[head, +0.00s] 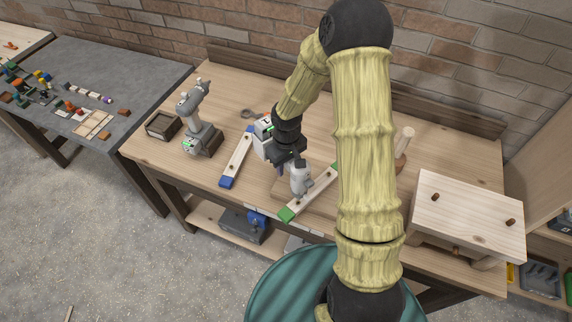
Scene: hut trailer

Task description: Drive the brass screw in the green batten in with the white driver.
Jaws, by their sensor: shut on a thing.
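My gripper (286,158) is shut on the white driver (300,179) and holds it above the workbench. The driver's nose points down, close over the green batten (288,214). The batten lies at a slant near the front edge, with a green end at the front left and a pale wood middle. Its far end runs behind my arm. I cannot make out the brass screw at this size, nor tell whether the driver's bit touches it.
A blue-ended batten (238,158) lies left of my gripper. A wooden stool-like piece (468,215) stands at right. A grey table (130,80) holds small items.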

